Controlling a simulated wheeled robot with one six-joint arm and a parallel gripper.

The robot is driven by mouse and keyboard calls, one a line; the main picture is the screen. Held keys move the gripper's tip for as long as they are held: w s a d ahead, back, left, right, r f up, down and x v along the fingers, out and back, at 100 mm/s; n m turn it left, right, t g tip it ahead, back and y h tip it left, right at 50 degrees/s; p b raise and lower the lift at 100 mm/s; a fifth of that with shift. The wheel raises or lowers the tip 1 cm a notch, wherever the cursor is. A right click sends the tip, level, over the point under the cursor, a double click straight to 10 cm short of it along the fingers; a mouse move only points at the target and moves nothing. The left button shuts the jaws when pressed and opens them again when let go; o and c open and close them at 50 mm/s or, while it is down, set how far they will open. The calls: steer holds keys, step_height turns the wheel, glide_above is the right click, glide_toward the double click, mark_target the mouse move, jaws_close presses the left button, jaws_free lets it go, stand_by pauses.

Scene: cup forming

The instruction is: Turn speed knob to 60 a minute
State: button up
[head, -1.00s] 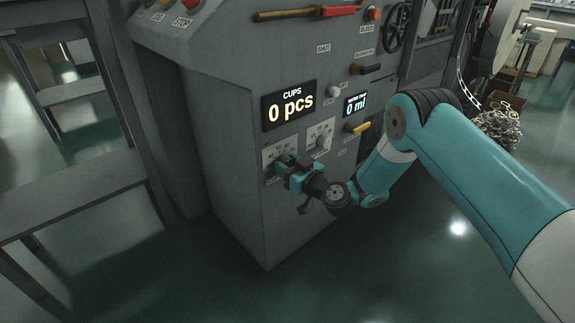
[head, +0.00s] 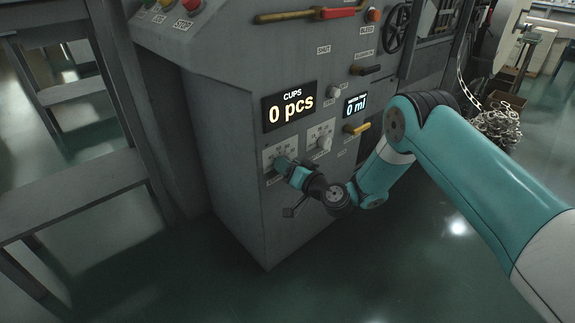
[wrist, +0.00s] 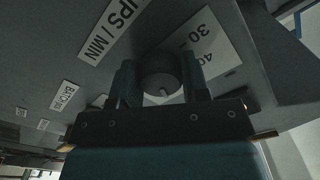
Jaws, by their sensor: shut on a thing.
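The speed knob (wrist: 160,72) is a dark round knob on the grey machine front. In the wrist view it sits between the two fingers of my gripper (wrist: 158,84), which are shut on its sides. A light pointer mark shows on the knob's lower part. Its white dial plate (wrist: 214,48) shows 30 and 40; the other numbers are hidden or out of view. A label (wrist: 115,30) reading "UPS / MIN" is beside it. In the head view my gripper (head: 284,165) reaches the lower left dial plate (head: 269,153) and hides the knob.
A second knob (head: 323,143) with its own plate is close to the right of my gripper. A yellow lever (head: 357,128) sticks out further right. Above are the cups display (head: 290,107) reading 0 pcs and a smaller display (head: 356,105). The floor in front is clear.

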steer(key=shift+m, duration=0.8)
steer(key=o, duration=0.9)
steer(key=shift+o, duration=0.2)
steer(key=shift+s+d, duration=0.1)
steer(key=b+v, duration=1.7)
steer(key=b, duration=0.7)
